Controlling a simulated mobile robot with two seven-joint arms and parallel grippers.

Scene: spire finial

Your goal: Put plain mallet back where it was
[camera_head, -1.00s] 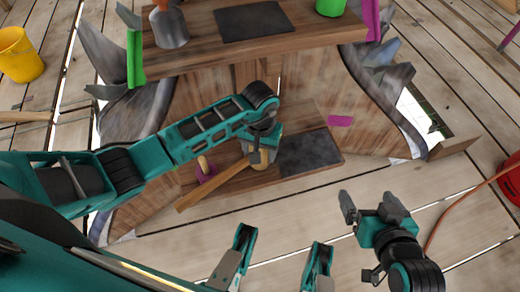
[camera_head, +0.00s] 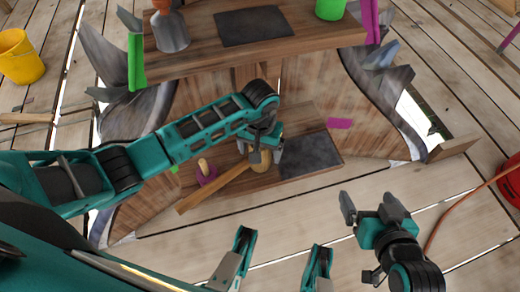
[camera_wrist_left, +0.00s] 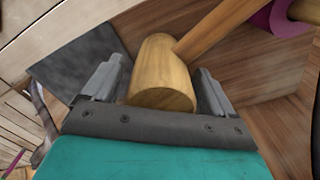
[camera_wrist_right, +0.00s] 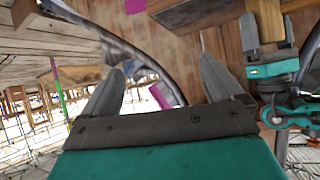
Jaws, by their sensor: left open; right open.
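The plain wooden mallet (camera_head: 215,187) lies on the low wooden shelf (camera_head: 262,181), its handle pointing toward the lower left. Its round head (camera_wrist_left: 162,75) is between the fingers of my left gripper (camera_wrist_left: 160,90) in the left wrist view. That gripper (camera_head: 266,153) is open, with a gap visible on each side of the head. A dark square pad (camera_head: 312,154) lies on the shelf just right of the head. My right gripper (camera_head: 370,208) is open and empty, out over the floor in front of the shelf.
A purple ring with a wooden peg (camera_head: 206,174) stands beside the handle. An upper shelf (camera_head: 320,45) carries another dark pad (camera_head: 254,24), a metal bell-shaped object (camera_head: 170,31) and a green cup (camera_head: 330,8). A yellow bucket (camera_head: 19,56) stands far left.

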